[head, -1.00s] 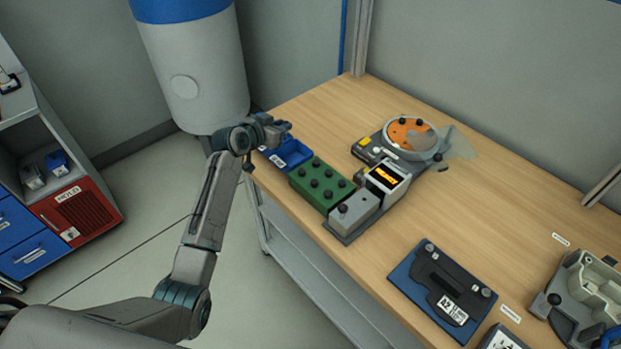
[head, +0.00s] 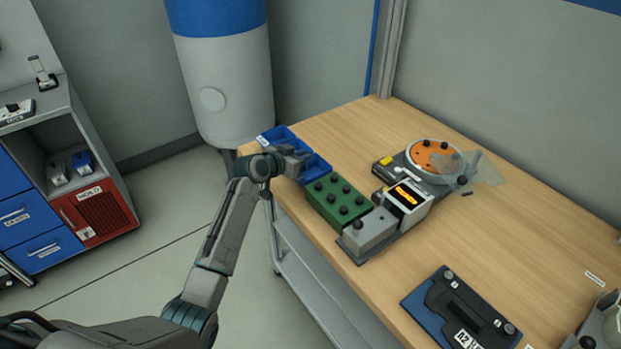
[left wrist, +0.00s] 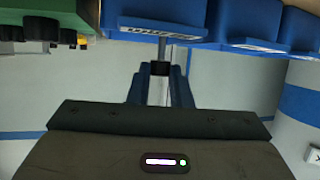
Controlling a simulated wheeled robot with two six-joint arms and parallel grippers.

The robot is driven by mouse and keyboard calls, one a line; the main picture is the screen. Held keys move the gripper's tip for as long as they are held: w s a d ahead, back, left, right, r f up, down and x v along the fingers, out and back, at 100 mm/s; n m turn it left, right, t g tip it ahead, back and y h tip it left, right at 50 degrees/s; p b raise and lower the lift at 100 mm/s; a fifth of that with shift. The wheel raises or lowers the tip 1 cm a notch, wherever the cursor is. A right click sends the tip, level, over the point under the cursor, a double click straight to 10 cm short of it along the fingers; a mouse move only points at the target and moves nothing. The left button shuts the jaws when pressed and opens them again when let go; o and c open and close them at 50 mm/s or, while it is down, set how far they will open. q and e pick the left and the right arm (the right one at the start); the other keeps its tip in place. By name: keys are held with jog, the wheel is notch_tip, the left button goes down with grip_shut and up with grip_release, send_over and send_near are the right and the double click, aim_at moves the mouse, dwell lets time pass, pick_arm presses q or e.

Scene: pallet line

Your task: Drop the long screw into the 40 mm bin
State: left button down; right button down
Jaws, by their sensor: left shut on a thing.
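My left gripper (head: 298,157) is at the blue bins on the bench's near left corner. One blue bin (head: 278,136) shows behind it and another blue bin (head: 318,170) to its right. In the left wrist view my left gripper (left wrist: 161,85) is shut on a thin grey screw (left wrist: 163,47), whose dark part sits between the fingertips. The screw's shaft points toward a labelled blue bin (left wrist: 195,18); I cannot tell if they touch. A second labelled bin (left wrist: 258,30) is beside it. The labels are too small to read, so which bin is 40 mm is unclear. My right gripper is out of view.
A green block with black knobs (head: 339,200) stands right beside the bins. A blue plate with a black part (head: 460,310) lies nearer. The bench's right middle is clear.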

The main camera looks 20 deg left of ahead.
pick_arm(q)
jog(key=c, duration=1.2)
grip_release()
jog(key=shift+c, duration=0.2)
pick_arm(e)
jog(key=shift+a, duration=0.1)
pick_arm(q)
jog(key=shift+s+a+r, duration=0.15)
jog(key=shift+s+a, duration=0.1)
jog(key=shift+s, duration=0.2)
jog(key=b+v, duration=0.2)
jog(key=v, duration=0.7)
jog(key=shift+s+r, duration=0.2)
jog(key=shift+s, duration=0.1)
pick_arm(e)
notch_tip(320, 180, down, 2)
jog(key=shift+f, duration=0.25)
pick_arm(q)
jog(key=shift+a, duration=0.15)
